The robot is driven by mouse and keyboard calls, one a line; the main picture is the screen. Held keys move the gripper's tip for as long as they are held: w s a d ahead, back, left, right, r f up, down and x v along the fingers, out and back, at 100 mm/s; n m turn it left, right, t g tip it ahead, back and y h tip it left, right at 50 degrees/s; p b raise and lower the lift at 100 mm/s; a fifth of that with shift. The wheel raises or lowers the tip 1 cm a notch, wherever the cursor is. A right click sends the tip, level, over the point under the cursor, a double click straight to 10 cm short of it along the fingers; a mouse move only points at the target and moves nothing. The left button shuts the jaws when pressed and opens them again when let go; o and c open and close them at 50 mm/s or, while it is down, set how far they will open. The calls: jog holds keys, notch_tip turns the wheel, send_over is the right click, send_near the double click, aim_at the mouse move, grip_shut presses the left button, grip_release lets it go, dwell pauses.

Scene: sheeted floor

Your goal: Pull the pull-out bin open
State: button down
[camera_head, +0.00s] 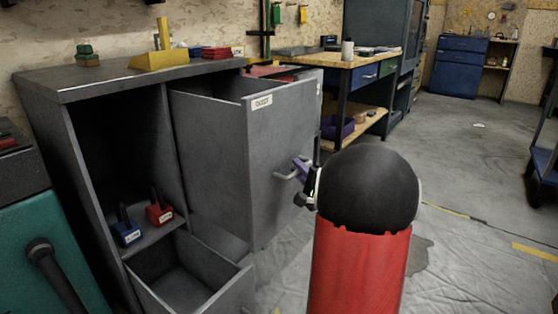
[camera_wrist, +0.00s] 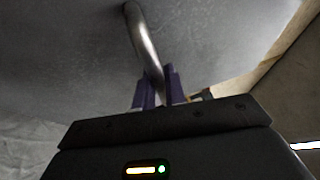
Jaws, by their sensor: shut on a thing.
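The grey pull-out bin (camera_head: 285,140) stands far out from the grey cabinet (camera_head: 80,82), with a small label near its top edge. Its bar handle (camera_head: 284,176) is on the front face. My gripper (camera_head: 301,170) is at the handle, with its purple fingers shut on it. In the wrist view, the two purple fingers of my gripper (camera_wrist: 156,88) are on either side of the curved metal handle (camera_wrist: 142,38). The bin's front face (camera_wrist: 70,50) fills the upper part of that view. My arm hides part of the floor to the right of the bin.
A lower grey drawer (camera_head: 190,283) is also out, below and left. Blue (camera_head: 126,231) and red (camera_head: 160,211) weights sit on the cabinet's shelf. A workbench (camera_head: 352,68) stands behind the bin. The floor (camera_head: 470,190) to the right is mostly clear.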

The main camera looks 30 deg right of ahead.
jog(key=shift+s+d, duration=0.25)
jog(key=shift+s, duration=0.4)
jog(key=shift+s+d, duration=0.25)
jog(key=shift+s, duration=0.4)
jog(key=c, duration=1.5)
grip_release()
jog(key=shift+o, duration=0.2)
jog(key=s+f, duration=0.1)
jog(key=s, duration=0.6)
jog(key=shift+s+a+f+p, duration=0.2)
jog(key=shift+s+f+p, duration=0.05)
jog(key=shift+s+p, duration=0.1)
